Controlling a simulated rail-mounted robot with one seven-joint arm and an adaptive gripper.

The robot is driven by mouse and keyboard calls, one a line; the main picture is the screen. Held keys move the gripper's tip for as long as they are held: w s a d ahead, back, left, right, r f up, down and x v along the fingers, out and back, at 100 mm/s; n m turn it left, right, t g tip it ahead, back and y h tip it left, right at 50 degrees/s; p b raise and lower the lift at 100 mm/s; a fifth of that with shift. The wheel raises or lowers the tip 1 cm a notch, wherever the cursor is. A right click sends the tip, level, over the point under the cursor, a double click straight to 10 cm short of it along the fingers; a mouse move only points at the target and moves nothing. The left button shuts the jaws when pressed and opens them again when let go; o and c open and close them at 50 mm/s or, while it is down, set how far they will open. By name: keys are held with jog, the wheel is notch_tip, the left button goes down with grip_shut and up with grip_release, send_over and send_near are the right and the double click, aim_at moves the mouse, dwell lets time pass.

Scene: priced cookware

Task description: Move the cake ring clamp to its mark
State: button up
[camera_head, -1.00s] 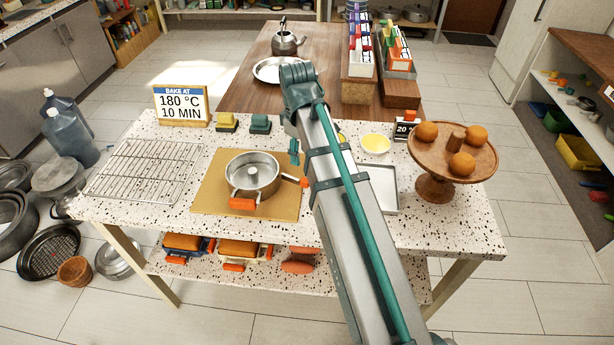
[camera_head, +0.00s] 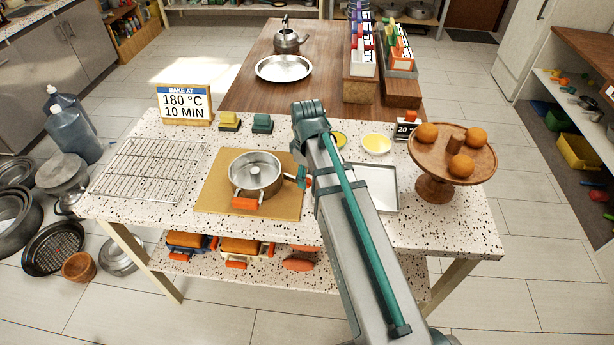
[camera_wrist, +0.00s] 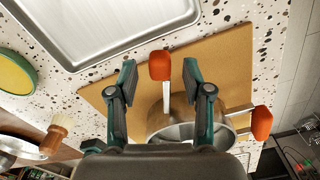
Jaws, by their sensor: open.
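A round metal cake pan with a centre tube (camera_head: 255,172) sits on a tan board (camera_head: 212,195). Two orange-ended clamps or handles stick out from its rim: one at the front (camera_head: 245,203) and one at the right (camera_head: 308,182). I cannot tell for certain which is the named clamp. My gripper (camera_wrist: 160,75) is open, with an orange end (camera_wrist: 160,65) and its pale shaft between the fingers, apparently not gripped. The second orange end (camera_wrist: 262,122) is right of the fingers in the wrist view. In the head view my arm hides most of the gripper. I cannot make out a mark.
A wire rack (camera_head: 148,170) lies left of the board. A metal tray (camera_head: 384,190) lies to the right, partly behind my arm. A wooden stand (camera_head: 435,185) holds several orange balls.

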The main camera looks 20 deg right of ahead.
jog(key=shift+f, duration=0.6)
grip_shut()
